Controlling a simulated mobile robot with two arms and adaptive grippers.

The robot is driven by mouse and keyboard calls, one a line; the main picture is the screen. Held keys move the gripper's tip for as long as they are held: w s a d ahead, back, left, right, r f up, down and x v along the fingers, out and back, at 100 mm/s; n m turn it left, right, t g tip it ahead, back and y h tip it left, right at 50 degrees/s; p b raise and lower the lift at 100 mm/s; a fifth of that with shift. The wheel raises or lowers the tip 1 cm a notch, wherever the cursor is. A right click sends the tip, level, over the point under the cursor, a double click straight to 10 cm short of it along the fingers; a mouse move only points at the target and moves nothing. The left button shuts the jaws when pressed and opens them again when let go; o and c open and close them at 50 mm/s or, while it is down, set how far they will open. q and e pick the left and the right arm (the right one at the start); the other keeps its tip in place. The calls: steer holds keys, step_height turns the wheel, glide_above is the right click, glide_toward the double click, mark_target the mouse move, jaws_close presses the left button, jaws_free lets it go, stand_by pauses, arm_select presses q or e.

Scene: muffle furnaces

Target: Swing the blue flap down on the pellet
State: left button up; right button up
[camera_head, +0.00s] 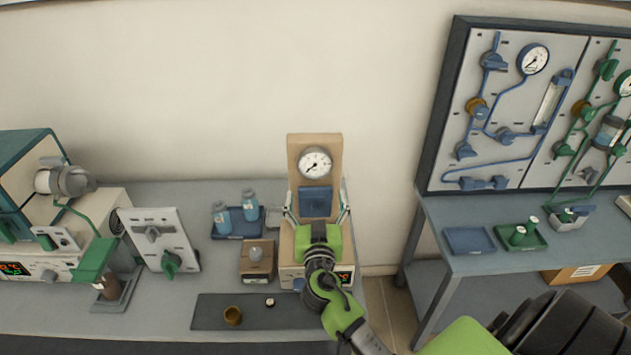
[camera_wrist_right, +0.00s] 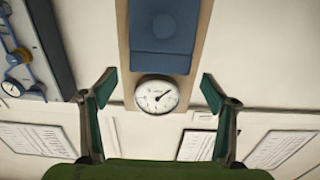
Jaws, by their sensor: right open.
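The blue flap (camera_head: 315,201) stands upright against the tan column of a press (camera_head: 315,142), just below its round gauge (camera_head: 315,163). In the right wrist view the flap (camera_wrist_right: 163,36) shows above the gauge (camera_wrist_right: 157,95). My right gripper (camera_head: 317,212) is open and empty in front of the column, its fingers spread to either side of the flap. The wrist view shows its fingertips (camera_wrist_right: 161,88) apart, with the gauge between them. I cannot make out the pellet; my right gripper and arm cover much of the press base. My left gripper is not in view.
A dark mat (camera_head: 212,312) with a brass cup (camera_head: 233,316) and a small round piece (camera_head: 270,302) lies in front. Left of the press are a small brown box (camera_head: 257,270) and a blue tray (camera_head: 229,236) with bottles. A furnace (camera_head: 22,165) stands far left.

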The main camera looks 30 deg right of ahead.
mark_target(316, 191)
steer(key=shift+p+x, duration=0.5)
steer(key=shift+x, duration=1.6)
